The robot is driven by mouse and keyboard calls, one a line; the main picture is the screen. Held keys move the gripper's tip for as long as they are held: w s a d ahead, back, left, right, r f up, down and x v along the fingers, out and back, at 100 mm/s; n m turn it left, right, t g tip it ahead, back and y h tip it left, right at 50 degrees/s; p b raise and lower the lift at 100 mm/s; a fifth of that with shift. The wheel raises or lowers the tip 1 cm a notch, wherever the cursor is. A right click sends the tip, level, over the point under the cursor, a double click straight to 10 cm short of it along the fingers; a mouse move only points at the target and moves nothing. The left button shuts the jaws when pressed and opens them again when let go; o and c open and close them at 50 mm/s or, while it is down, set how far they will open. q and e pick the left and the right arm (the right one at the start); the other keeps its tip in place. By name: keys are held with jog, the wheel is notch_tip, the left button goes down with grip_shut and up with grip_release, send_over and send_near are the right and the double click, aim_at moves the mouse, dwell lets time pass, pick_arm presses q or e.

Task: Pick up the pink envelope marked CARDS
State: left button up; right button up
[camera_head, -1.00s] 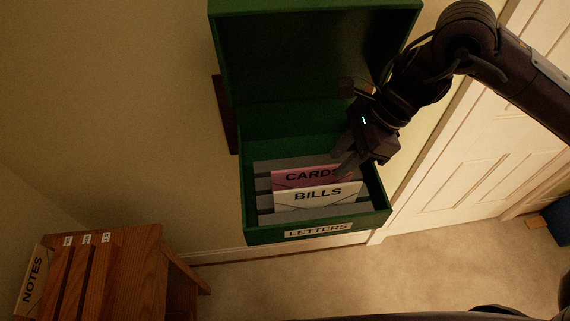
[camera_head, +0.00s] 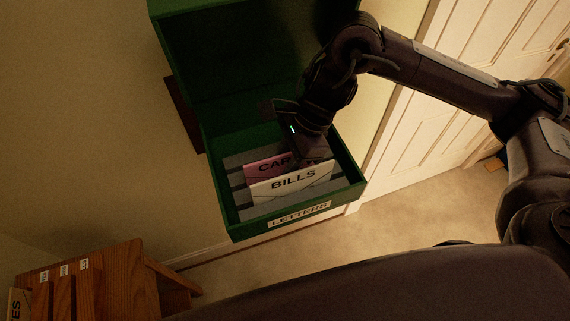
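The pink envelope marked CARDS (camera_head: 262,167) stands in the open green box labelled LETTERS (camera_head: 236,232), behind the cream envelope marked BILLS (camera_head: 292,184). Only "CAR" shows; its right part is hidden behind my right gripper. My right gripper (camera_head: 312,158) reaches down into the box at the right end of the pink envelope. Its fingers are dark and partly hidden by the BILLS envelope, so I cannot tell whether they are open or touching the envelope. My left gripper is not in view.
The green lid (camera_head: 235,60) stands raised behind the box, close to my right arm. A wooden slotted rack (camera_head: 120,275) with small labels and a NOTES envelope (camera_head: 17,304) is at lower left. A white door (camera_head: 440,110) is at right.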

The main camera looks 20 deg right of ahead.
jog(key=shift+a+f, duration=0.15)
jog(key=shift+f, duration=0.15)
grip_shut()
jog(key=shift+r, duration=0.1)
